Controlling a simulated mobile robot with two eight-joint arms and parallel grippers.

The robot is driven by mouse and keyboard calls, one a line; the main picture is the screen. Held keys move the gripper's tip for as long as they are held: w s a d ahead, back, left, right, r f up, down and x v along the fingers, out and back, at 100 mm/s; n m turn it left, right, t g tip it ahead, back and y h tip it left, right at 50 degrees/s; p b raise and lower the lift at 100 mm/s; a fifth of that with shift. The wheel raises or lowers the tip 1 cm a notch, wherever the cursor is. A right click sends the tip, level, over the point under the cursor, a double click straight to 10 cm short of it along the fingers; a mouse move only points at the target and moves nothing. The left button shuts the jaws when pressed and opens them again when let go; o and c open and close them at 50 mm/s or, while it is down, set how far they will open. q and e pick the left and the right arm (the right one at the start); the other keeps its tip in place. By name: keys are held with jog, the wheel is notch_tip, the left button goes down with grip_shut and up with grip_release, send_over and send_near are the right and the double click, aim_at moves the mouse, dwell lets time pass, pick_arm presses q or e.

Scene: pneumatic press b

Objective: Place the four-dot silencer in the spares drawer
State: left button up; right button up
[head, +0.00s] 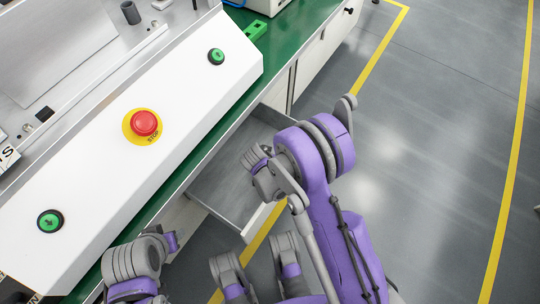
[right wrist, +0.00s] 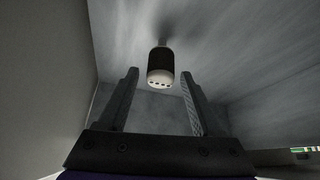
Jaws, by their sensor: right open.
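The spares drawer (head: 215,182) is pulled open below the green bench edge in the head view, with a bare grey floor where it shows. My right arm reaches over it, and its wrist hides part of the inside. In the right wrist view, my right gripper (right wrist: 160,77) is open inside the drawer. The silencer (right wrist: 160,66), with a dark body and a pale end bearing several small dark dots, appears between and just beyond the fingertips, with a gap to each finger. The silencer is hidden in the head view.
The white press panel (head: 180,85) carries a red stop button (head: 145,123) and two green buttons. A green block (head: 255,31) sits on the green bench (head: 283,38). Grey drawer walls (right wrist: 60,90) stand close around my right gripper. The floor to the right is clear.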

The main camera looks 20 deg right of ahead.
jog(key=p+v, duration=0.2)
jog(key=v, duration=0.7)
jog(key=s+d+r+n+y, duration=0.1)
jog(key=s+d+r+n, duration=0.1)
jog(key=s+r, duration=0.7)
jog(key=s+d+r+n+y, duration=0.2)
jog(key=s+r+n, duration=0.3)
jog(key=s+r, duration=0.3)
jog(key=s+d, duration=0.1)
jog(key=s, duration=0.2)
jog(key=shift+s+r+n+y, duration=0.3)
jog(key=shift+r, duration=0.05)
jog(key=shift+d, duration=0.1)
